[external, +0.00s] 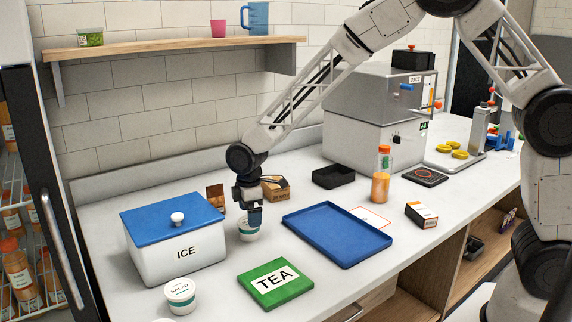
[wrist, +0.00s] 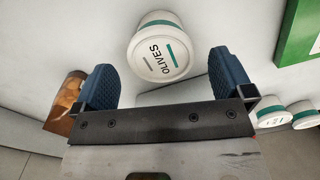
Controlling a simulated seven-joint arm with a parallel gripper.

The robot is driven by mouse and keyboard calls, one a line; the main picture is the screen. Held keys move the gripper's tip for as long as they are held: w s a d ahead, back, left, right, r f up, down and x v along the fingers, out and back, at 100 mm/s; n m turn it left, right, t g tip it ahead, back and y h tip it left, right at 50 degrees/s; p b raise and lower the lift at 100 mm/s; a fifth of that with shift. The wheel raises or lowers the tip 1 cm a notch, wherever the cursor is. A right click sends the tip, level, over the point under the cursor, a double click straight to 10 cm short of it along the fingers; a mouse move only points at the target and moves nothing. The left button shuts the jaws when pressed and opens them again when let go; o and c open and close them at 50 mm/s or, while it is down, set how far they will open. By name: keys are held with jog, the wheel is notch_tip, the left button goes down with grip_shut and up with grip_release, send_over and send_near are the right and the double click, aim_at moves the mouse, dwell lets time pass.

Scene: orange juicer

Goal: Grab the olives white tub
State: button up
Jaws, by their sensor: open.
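The olives white tub (wrist: 160,48) has a white lid marked OLIVES and a green band. In the wrist view it lies just beyond and between the two fingers of my gripper (wrist: 158,85), which is open and empty. In the external view the tub (external: 248,233) stands on the counter beside the ice box, partly hidden by my gripper (external: 250,214), which is above it. Contact between the fingers and the tub cannot be made out.
The ice box (external: 176,255) with its blue lid stands left of my gripper. A green TEA box (external: 275,283) and a salad tub (external: 181,293) are in front. A blue tray (external: 336,246) lies to the right. A brown packet (external: 215,197) and a cardboard box (external: 276,188) are behind.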

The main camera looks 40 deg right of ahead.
jog(key=shift+f, duration=2.55)
jog(key=shift+c, duration=0.2)
jog(key=c, duration=0.9)
jog(key=shift+r, duration=0.15)
jog(key=shift+r, duration=0.85)
jog(key=shift+s+d+r, duration=0.1)
jog(key=shift+s+r, duration=0.1)
jog(key=shift+r, duration=0.65)
jog(key=s+d, duration=0.2)
jog(key=s, duration=0.2)
jog(key=s+d+r, duration=0.1)
jog(key=s+d, duration=0.2)
jog(key=s, duration=0.2)
jog(key=s+d, duration=0.3)
jog(key=s, duration=0.1)
jog(key=shift+s+r, duration=0.15)
